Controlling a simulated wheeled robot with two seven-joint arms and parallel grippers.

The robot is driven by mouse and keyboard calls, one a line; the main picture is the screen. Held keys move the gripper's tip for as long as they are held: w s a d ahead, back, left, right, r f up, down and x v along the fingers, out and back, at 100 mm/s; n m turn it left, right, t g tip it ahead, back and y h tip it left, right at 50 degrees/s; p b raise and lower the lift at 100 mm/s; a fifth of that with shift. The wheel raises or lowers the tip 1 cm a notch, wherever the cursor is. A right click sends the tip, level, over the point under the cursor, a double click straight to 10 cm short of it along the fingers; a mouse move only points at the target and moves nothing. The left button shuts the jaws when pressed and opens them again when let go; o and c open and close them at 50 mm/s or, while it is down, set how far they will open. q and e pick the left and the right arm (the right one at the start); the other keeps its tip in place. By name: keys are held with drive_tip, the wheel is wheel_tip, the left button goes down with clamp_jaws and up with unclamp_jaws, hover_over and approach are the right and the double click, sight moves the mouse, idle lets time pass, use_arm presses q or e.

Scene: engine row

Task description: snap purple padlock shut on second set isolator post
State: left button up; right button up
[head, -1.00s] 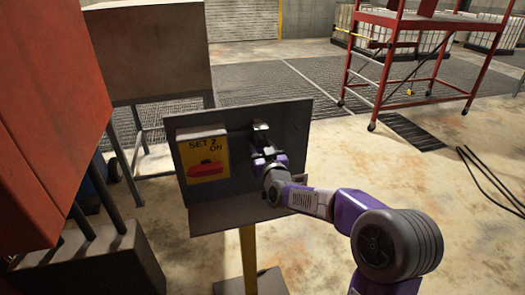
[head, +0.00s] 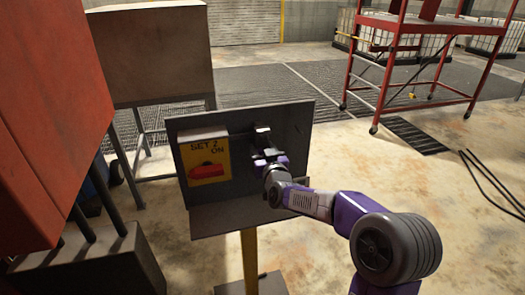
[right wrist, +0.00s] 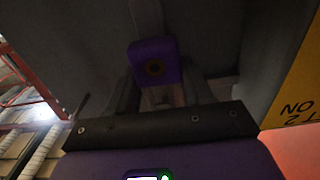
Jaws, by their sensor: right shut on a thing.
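The purple padlock (right wrist: 153,62) shows in the right wrist view, its keyhole end facing the camera. My right gripper (right wrist: 157,90) is shut on it, a finger at each side. In the head view, my right gripper (head: 264,152) is close to the grey panel (head: 290,125), right of the yellow "SET 2 ON" isolator plate (head: 204,174) with its red handle (head: 206,172). A small pale metal part (head: 262,132) shows above the fingers. The padlock is not clear in the head view. I cannot tell how its shackle sits on the post. My left gripper is out of view.
The panel has a ledge (head: 235,220) below and stands on a yellow post (head: 249,262). A red cabinet (head: 45,110) is close at left, with a beige box (head: 150,55) behind. A red wheeled frame (head: 430,25) stands at back right. Floor to the right is mostly open.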

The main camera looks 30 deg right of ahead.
drive_tip(key=shift+r+p, duration=0.75)
drive_tip(key=shift+r, duration=0.6)
drive_tip(key=shift+f, duration=0.2)
drive_tip(key=shift+f+b, duration=0.4)
drive_tip(key=shift+b, duration=0.3)
drive_tip(key=o, duration=1.2)
drive_tip(key=v, duration=0.7)
drive_tip(key=shift+s, duration=0.3)
